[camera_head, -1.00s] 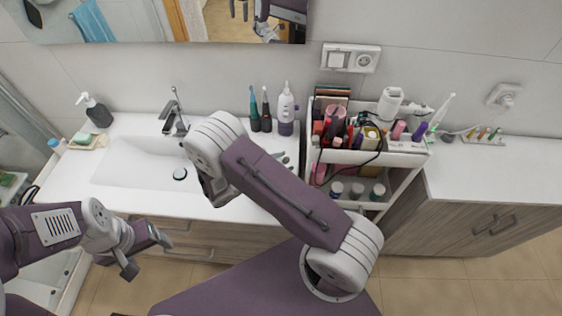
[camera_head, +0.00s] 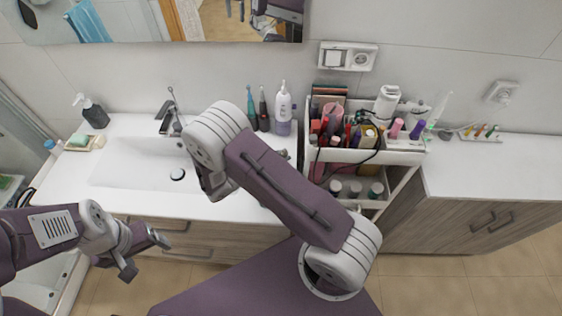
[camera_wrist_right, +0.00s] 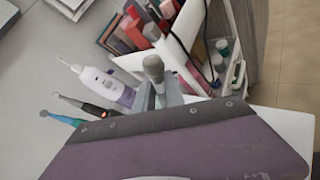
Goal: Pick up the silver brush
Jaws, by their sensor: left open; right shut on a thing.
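A short silver-grey, rounded piece (camera_wrist_right: 153,68), which looks like part of the silver brush, stands between the fingers of my right gripper (camera_wrist_right: 161,96) in the right wrist view. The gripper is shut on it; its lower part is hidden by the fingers. In the head view my right arm hides most of this gripper, and I cannot make out the brush there. My left gripper (camera_head: 143,255) is open and empty, in front of the counter at the lower left.
A white cart (camera_head: 396,158) packed with cosmetics stands right of my right arm. A white and purple bottle (camera_head: 283,108) and two toothbrush-like tools are by the wall. The sink (camera_head: 125,168) is at the left. The right-hand counter (camera_head: 490,175) is mostly clear.

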